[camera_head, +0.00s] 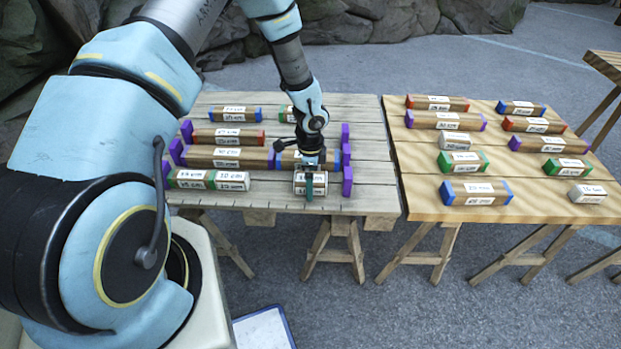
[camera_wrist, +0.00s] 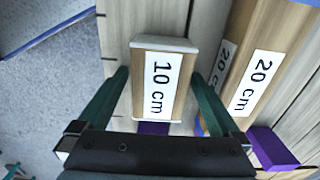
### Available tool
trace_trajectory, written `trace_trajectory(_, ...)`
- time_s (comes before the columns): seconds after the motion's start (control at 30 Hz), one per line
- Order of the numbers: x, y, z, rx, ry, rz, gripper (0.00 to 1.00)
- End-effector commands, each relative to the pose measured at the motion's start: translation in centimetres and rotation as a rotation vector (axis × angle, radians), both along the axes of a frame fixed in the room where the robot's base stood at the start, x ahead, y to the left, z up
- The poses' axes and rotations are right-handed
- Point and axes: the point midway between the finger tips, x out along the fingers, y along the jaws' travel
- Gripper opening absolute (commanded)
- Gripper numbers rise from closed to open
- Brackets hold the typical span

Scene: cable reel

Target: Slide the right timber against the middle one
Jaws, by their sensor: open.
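The right timber (camera_head: 320,187) is a short wooden block with white ends and a 10 cm label, in the front row of the left table. In the wrist view it (camera_wrist: 158,85) lies between the spread fingers of my gripper (camera_wrist: 158,92), which is open around it. In the head view my gripper (camera_head: 309,184) is down over it and partly hides it. The middle timber (camera_head: 233,181), also white-ended and marked 10 cm, lies to its left across a clear gap. The left timber (camera_head: 190,179), green-ended, is beside the middle one.
Purple stops stand at the row ends, one (camera_head: 347,182) close to the right timber's right end. Behind lies another row with a long purple-ended timber (camera_head: 228,158) and a 20 cm one (camera_wrist: 258,65). A second table (camera_head: 420,190) at right carries several timbers.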

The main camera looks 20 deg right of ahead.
Motion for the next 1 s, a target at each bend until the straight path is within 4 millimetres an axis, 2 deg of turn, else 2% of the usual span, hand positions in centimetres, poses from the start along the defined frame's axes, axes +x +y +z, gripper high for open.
trace_trajectory(0.07, 0.00, 0.00, 0.01, 0.000, 0.000, 0.000, 0.99)
trace_trajectory(0.8, 0.00, 0.01, 0.04, 0.000, 0.000, 0.000, 0.16)
trace_trajectory(1.0, 0.00, -0.01, 0.04, 0.000, 0.000, 0.000, 0.14)
